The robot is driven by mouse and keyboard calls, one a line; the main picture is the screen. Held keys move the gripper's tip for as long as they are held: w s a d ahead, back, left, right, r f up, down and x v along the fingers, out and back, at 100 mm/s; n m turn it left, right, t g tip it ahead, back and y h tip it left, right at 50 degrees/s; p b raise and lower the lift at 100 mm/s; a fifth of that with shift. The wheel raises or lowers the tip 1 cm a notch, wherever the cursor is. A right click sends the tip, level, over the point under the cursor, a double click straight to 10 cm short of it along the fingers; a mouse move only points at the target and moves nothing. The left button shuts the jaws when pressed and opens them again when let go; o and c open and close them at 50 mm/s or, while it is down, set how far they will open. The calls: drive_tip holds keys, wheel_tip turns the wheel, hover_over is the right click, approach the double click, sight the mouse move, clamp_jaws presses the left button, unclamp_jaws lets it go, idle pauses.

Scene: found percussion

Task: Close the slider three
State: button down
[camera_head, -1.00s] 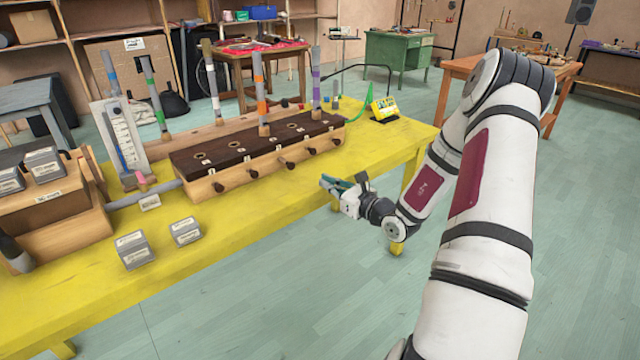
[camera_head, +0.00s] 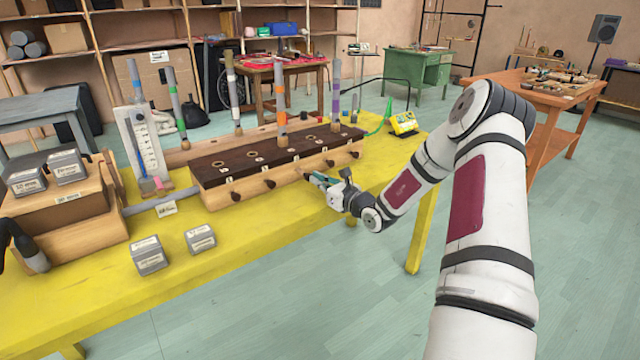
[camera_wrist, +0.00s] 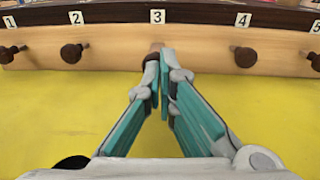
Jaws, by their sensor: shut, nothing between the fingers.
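The wooden box with a dark top (camera_head: 250,185) stands on the yellow table and has a row of dark round slider knobs along its front. In the wrist view, number labels run along the upper edge, and label 3 (camera_wrist: 157,16) is straight ahead. The knob of slider three (camera_wrist: 151,57) is below that label, partly hidden by my fingertips. My gripper (camera_wrist: 160,62) is shut and empty, its tips at or just before this knob; I cannot tell if they touch. In the head view my gripper (camera_head: 312,178) reaches the box front from the right.
Knob two (camera_wrist: 72,53) and knob four (camera_wrist: 246,54) flank my fingers with clear gaps. Coloured tubes, such as an orange-banded one (camera_head: 282,105), stand upright at the box. Grey blocks (camera_head: 149,255) lie front left. The yellow table (camera_head: 260,235) before the box is bare.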

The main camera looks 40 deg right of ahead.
sight(307, 176)
drive_tip(key=shift+w, duration=0.1)
drive_tip(key=w+b, duration=0.1)
drive_tip(key=w, duration=0.2)
drive_tip(key=shift+w+a+f, duration=0.1)
drive_tip(key=shift+w, duration=0.15)
